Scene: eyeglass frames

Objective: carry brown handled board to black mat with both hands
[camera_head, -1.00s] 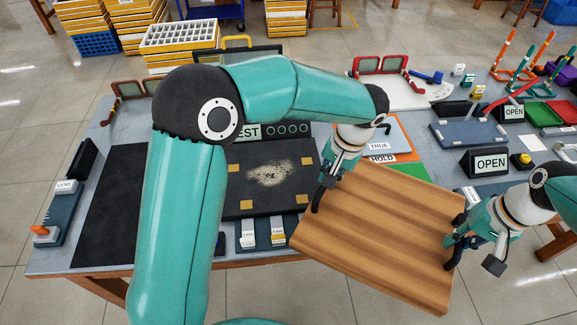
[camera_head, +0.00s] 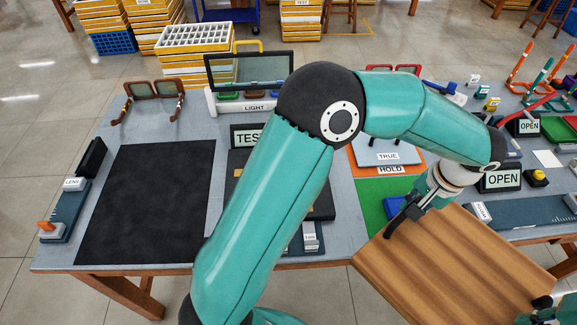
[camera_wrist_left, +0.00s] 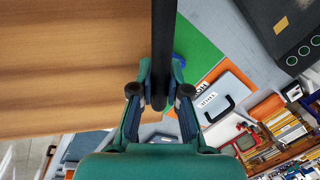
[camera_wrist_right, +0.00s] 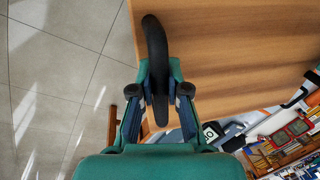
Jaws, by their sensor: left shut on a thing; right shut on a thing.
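The brown board (camera_head: 450,265) has wood stripes and a black handle at each end. It is held at the front right, mostly past the table's front edge. My left gripper (camera_head: 400,217) is shut on the left black handle, which also shows in the left wrist view (camera_wrist_left: 164,45). My right gripper (camera_wrist_right: 160,92) is shut on the other black handle (camera_wrist_right: 155,45); in the head view it is mostly cut off at the lower right corner. The black mat (camera_head: 150,205) lies bare on the table's left part, apart from the board. My left arm hides part of the table beside it.
A green sheet (camera_head: 375,200) and HOLD tray (camera_head: 357,150) lie near the board.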

